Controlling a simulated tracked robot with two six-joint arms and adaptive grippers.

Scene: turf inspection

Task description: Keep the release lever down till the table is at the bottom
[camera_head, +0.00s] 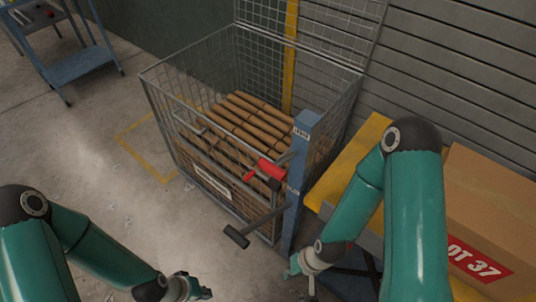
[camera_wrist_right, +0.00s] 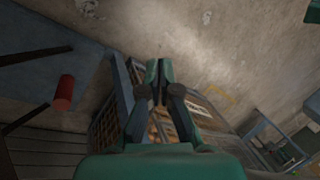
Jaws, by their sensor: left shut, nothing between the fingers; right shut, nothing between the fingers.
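A blue post (camera_head: 299,165) stands at the front right corner of a wire cage. A red-gripped lever (camera_head: 265,171) juts from it, and a black-ended bar (camera_head: 238,236) sticks out lower down; I cannot tell which is the release lever. A yellow-edged table (camera_head: 345,160) stands right of the post, partly hidden by my right arm. My right gripper (camera_head: 291,271) is shut and empty, below the red lever and apart from it. It also shows in the right wrist view (camera_wrist_right: 158,68). My left gripper (camera_head: 205,294) is shut and empty low over the floor, near the bottom edge.
The wire cage (camera_head: 185,72) holds several brown rolls (camera_head: 250,120); its mesh lid is raised. A cardboard box (camera_head: 490,205) marked 37 is at the right. A blue cart (camera_head: 80,65) stands far left. The concrete floor left of the cage is clear. A red cylinder (camera_wrist_right: 64,92) shows in the wrist view.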

